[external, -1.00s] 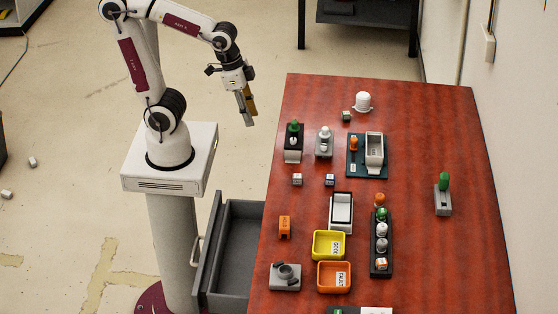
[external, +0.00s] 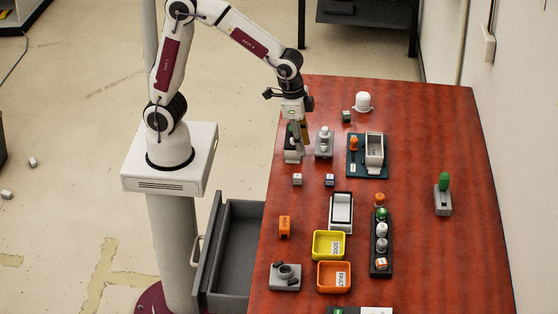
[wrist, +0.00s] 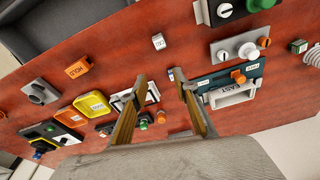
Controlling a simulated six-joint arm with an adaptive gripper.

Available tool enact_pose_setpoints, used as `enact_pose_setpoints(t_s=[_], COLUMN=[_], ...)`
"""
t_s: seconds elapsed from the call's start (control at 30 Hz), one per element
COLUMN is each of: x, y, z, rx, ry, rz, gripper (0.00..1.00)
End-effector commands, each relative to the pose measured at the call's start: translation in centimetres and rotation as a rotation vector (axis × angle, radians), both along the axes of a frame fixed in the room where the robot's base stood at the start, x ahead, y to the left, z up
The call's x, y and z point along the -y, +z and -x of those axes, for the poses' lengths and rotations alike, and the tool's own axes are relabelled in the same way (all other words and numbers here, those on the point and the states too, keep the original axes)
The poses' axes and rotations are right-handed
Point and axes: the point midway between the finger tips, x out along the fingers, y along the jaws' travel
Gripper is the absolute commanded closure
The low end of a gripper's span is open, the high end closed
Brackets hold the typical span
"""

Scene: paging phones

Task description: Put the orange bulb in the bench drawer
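One orange bulb (external: 354,143) stands on the teal board (external: 366,172), left of a white holder; it also shows in the wrist view (wrist: 238,76). Another orange bulb (external: 380,199) is at the far end of the black rack (external: 374,258), which also holds a green one and white ones. My gripper (external: 304,148) points down over the bench beside the far-left grey stand. Its fingers are apart with nothing between them (wrist: 157,76).
Grey stands (external: 324,150) are near my gripper. Yellow (external: 328,256) and orange (external: 333,290) trays, a white tray (external: 341,226) and an orange HOLD block (external: 285,227) sit nearer. A green-topped grey device (external: 443,203) stands at right, with bare bench around it.

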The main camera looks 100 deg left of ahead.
Motion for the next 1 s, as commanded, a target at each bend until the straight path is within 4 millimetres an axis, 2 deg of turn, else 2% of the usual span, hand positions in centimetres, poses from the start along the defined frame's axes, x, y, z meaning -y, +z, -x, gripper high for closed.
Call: enact_pose_setpoints(t_s=[0.7, 0.87, 1.0], x=[5.6, 6.7, 7.2], y=[-8.1, -8.6, -7.2], z=[-14.0, -17.5, -20.1], rx=[0.052, 0.105, 0.167], ry=[-0.023, -0.014, -0.003], rz=[0.001, 0.014, 0.029], gripper=[0.70, 0.70, 0.70])
